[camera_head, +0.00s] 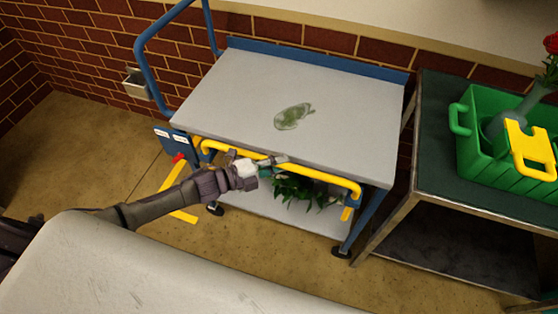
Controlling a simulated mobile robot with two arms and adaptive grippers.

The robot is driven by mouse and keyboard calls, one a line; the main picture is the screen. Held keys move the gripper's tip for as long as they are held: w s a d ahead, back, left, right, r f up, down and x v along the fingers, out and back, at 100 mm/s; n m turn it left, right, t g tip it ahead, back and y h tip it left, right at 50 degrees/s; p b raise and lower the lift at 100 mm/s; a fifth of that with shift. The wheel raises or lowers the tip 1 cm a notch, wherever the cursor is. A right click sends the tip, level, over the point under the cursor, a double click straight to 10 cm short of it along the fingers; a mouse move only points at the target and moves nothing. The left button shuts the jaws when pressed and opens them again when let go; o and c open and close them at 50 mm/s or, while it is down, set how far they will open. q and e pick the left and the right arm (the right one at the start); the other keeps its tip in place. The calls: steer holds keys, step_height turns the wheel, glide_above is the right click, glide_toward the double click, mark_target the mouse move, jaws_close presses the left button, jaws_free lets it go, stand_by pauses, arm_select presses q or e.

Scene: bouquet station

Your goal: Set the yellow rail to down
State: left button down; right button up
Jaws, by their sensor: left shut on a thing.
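The yellow rail (322,176) runs along the front edge of the grey-topped cart (345,105), close to the height of the top. Its bent ends meet the blue cart frame at left and right. My left gripper (272,163) is shut on the rail near its middle, and its fingers hide a short stretch of it. My left arm reaches in from the lower left. My right gripper is not in view.
A green smear-like patch (292,116) lies on the cart top. Leafy greens (300,190) are on the lower shelf (330,219). A blue plate with labels (172,142) is at the cart's left. A dark table (440,165) at right bears a green crate (483,160).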

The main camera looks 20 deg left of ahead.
arm_select(q)
step_height(320, 180, down, 3)
steer(key=shift+s+r+b, duration=0.1)
steer(key=shift+b, duration=0.45)
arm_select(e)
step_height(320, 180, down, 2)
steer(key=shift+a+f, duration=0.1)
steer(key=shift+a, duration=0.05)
arm_select(q)
steer(key=c, duration=1)
jaws_free()
steer(key=v, duration=1.2)
